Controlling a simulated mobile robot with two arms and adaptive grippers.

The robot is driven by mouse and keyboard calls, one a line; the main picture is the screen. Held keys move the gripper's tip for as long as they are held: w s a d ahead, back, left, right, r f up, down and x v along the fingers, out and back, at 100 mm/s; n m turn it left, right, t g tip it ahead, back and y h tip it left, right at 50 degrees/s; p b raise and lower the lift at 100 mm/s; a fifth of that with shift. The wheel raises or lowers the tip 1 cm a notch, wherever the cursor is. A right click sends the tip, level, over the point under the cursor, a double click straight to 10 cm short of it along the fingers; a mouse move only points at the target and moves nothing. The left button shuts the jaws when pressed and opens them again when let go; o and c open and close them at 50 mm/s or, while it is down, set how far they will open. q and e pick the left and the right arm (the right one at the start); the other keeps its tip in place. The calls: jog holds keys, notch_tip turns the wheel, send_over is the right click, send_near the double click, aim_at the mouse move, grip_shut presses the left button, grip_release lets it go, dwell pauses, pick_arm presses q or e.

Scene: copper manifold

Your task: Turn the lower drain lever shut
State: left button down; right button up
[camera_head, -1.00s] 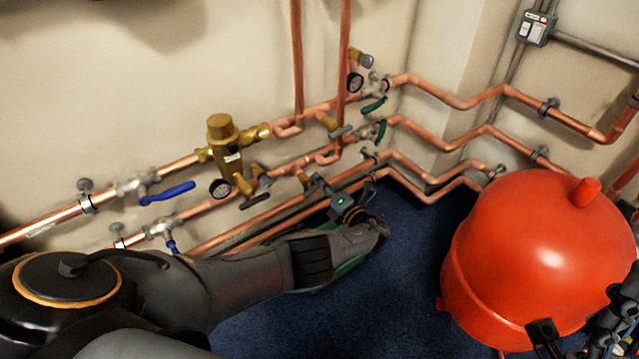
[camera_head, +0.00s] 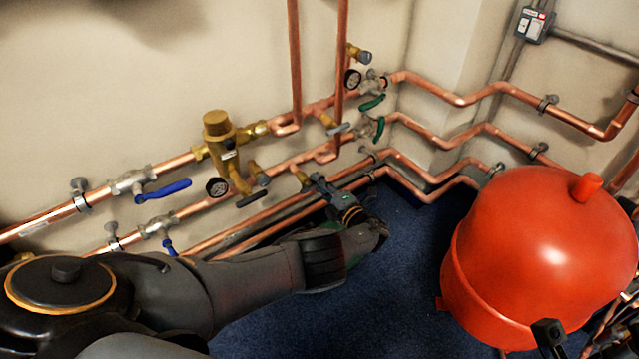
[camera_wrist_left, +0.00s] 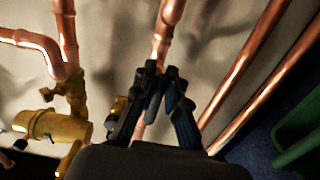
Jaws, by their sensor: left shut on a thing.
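The lower drain valve (camera_head: 302,178) is a small brass fitting under the middle pipe in the head view. Its lever is mostly hidden by my left gripper (camera_head: 320,183), which reaches up to it from the lower right. In the left wrist view, my left gripper (camera_wrist_left: 161,78) has its dark fingers close together, shut on the drain lever. The lever itself is hard to make out between them. Brass of the valve (camera_wrist_left: 118,104) shows just beside the left finger. A black part at the lower right of the head view may be my right gripper (camera_head: 548,334); its jaws cannot be made out.
Copper pipes run close along the wall. The brass mixing valve (camera_head: 218,140), an upper lever (camera_head: 339,129), blue levers (camera_head: 163,191) and green levers (camera_head: 372,103) stand near. A red tank (camera_head: 545,255) fills the right. Blue floor (camera_head: 400,300) lies open between arm and tank.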

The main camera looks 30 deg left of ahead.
pick_arm(q)
jog(key=shift+f, duration=0.1)
jog(key=c, duration=1.4)
grip_release()
